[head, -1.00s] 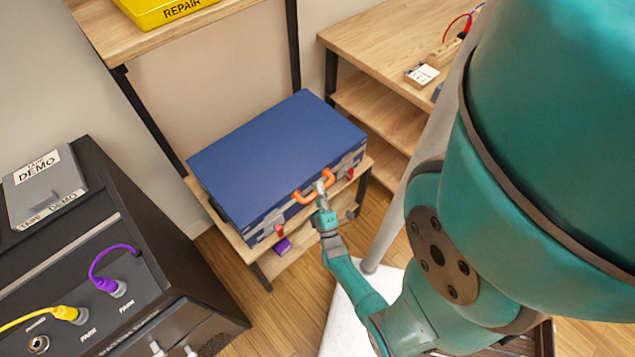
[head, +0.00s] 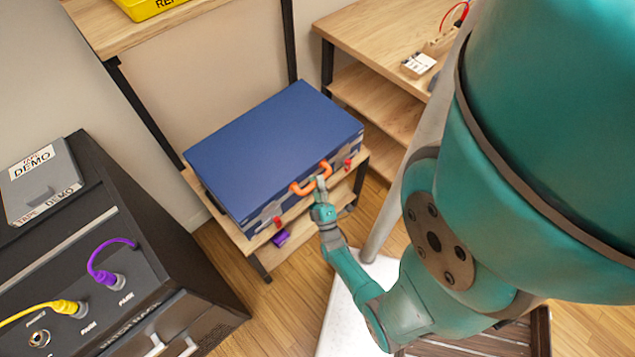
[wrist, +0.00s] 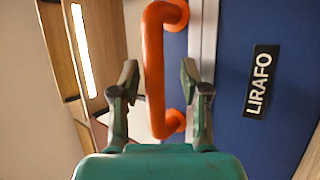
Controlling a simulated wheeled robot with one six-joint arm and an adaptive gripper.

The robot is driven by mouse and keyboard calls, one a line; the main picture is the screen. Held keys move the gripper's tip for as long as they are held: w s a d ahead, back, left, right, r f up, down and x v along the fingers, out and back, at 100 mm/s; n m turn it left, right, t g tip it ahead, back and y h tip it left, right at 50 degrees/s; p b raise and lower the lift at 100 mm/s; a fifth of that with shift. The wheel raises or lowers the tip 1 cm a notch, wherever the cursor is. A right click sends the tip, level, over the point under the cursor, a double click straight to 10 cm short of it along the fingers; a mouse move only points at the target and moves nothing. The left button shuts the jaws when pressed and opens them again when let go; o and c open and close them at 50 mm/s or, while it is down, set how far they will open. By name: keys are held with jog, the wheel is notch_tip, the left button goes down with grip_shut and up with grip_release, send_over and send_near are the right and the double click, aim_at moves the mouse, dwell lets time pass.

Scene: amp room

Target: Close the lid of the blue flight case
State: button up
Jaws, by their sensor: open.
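The blue flight case (head: 275,150) sits on a low wooden shelf. Its flat blue lid lies down over the body in the head view; I cannot tell whether a thin gap is left along the front. An orange handle (head: 311,179) is on the front, between two red latches. My gripper (head: 320,184) is at this handle. In the wrist view, my gripper (wrist: 158,80) is open, with one finger on each side of the orange handle (wrist: 154,70); both fingers look apart from it. A blue panel labelled LIRAFO (wrist: 258,85) is right of the handle.
A dark amp rack (head: 120,270) with yellow and purple cables stands at the left. A wooden shelf unit (head: 375,60) is behind at the right. A purple object (head: 281,238) lies below the case front. Open wooden floor (head: 225,262) shows in front.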

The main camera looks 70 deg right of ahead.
jog(key=shift+a, duration=0.1)
jog(key=v, duration=1.2)
jog(key=s+a+r+m+t+y, duration=0.1)
jog(key=a+r+t+y, duration=0.1)
jog(key=a+r+y, duration=0.5)
jog(key=a+r+t+y, duration=0.3)
jog(key=a+y, duration=0.2)
jog(key=a, duration=0.4)
jog(key=s+a+r+g+y, duration=0.1)
jog(key=a+r+y, duration=0.1)
jog(key=r, duration=0.5)
jog(key=s+a+r+m+g+y, duration=0.1)
jog(key=s+a+r+y, duration=0.1)
jog(key=r, duration=0.5)
jog(key=s+a+r+m+g+y, duration=0.1)
jog(key=a+r+y, duration=0.3)
jog(key=r, duration=0.4)
jog(key=shift+s+y, duration=0.3)
